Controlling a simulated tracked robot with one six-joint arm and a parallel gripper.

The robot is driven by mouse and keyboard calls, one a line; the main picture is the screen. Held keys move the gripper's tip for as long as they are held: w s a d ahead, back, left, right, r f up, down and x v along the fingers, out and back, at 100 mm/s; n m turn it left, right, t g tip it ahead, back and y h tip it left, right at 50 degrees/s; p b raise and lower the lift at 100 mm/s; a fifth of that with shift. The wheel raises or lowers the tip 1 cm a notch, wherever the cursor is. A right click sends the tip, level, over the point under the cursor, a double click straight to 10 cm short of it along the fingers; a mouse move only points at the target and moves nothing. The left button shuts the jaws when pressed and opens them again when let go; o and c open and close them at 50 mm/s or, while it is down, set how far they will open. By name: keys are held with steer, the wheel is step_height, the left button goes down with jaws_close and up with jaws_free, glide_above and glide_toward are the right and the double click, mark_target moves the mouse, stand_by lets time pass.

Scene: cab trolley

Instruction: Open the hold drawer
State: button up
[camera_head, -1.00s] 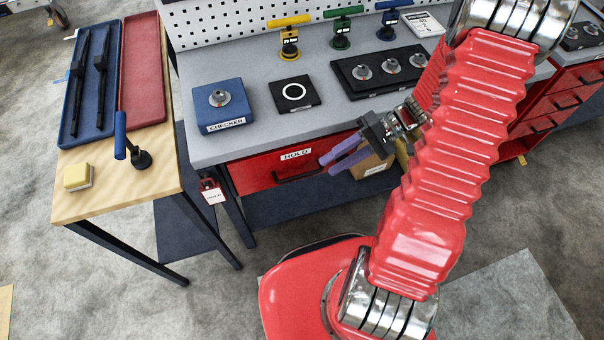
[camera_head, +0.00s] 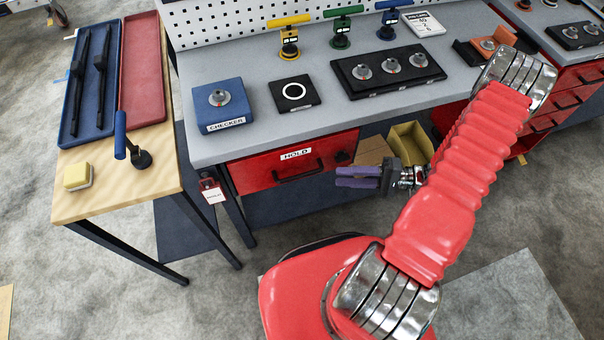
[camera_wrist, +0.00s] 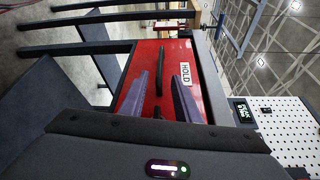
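The hold drawer (camera_head: 270,169) is a red front under the left part of the grey workbench, with a white HOLD label and a dark bar handle (camera_head: 299,171). It looks shut. My gripper (camera_head: 340,177) has purple fingers pointing left. It is to the right of the handle and apart from it in the head view. In the wrist view the drawer (camera_wrist: 140,62) lies sideways ahead, with the handle (camera_wrist: 159,80) showing between the two fingers of my gripper (camera_wrist: 160,95). The fingers are spread, with nothing held between them.
A blue checker block (camera_head: 221,104) and a black ring plate (camera_head: 294,93) sit on the workbench (camera_head: 310,120). A yellow bin (camera_head: 409,146) and a cardboard box (camera_head: 372,151) stand beneath. A wooden side table (camera_head: 80,205) stands left. A red tag (camera_head: 211,190) hangs by the bench leg.

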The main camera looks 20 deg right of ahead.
mark_target(301, 175)
steer(key=shift+a, duration=0.1)
steer(key=x, duration=1.3)
steer(key=shift+w+a, duration=0.2)
steer(key=shift+a, duration=0.1)
steer(key=shift+c, duration=0.2)
steer(key=shift+f, duration=0.1)
jaws_close()
steer(key=shift+d, duration=0.4)
steer(key=shift+a, duration=0.2)
steer(key=shift+s+a, duration=0.1)
steer(key=shift+s, duration=0.05)
